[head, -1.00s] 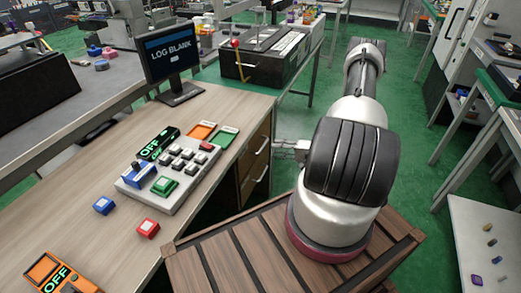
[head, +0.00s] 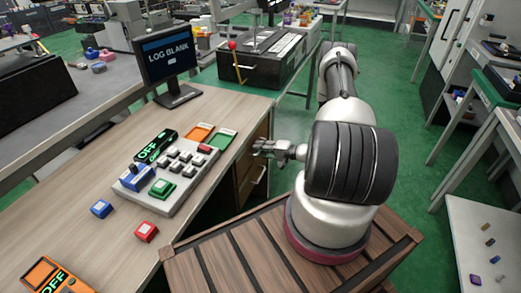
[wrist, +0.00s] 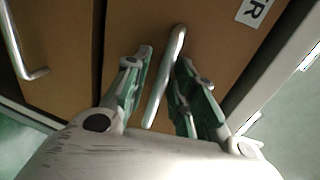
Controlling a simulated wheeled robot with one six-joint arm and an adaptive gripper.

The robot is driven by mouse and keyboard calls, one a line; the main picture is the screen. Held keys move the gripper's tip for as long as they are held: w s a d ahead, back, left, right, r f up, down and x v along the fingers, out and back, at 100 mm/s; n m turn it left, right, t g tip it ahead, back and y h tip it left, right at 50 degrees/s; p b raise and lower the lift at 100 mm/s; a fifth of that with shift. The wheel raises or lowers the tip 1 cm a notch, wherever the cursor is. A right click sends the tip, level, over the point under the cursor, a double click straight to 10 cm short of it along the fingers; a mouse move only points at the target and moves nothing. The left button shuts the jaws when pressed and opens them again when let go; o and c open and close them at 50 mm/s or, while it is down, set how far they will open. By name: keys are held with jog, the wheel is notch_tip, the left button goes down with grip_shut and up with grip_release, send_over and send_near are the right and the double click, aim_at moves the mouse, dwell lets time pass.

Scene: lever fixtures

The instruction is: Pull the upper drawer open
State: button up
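The upper drawer (wrist: 215,45) has a brown front and a silver bar handle (wrist: 163,80), seen close in the wrist view. It looks shut. My gripper (wrist: 165,58) is open, with one finger on each side of this handle; a gap shows beside it, and I cannot tell whether either finger touches. In the head view my gripper (head: 262,148) is at the upper part of the desk's drawer front and hides the upper handle. The lower drawer (head: 250,182) is below it, shut, with its handle in view.
The wooden desk (head: 215,105) carries a button panel (head: 172,172), a monitor (head: 168,55) and small coloured blocks. A black case (head: 262,65) stands on a table behind. Green floor is free to the right of the drawers.

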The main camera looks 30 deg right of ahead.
grip_shut()
jog(key=f+v, duration=0.2)
jog(key=v, duration=1)
jog(key=s+f+v, duration=0.1)
jog(key=f+v, duration=0.2)
jog(key=v, duration=1)
jog(key=shift+s+d+f, duration=0.25)
jog(key=shift+d, duration=0.25)
jog(key=shift+o, duration=1.7)
grip_release()
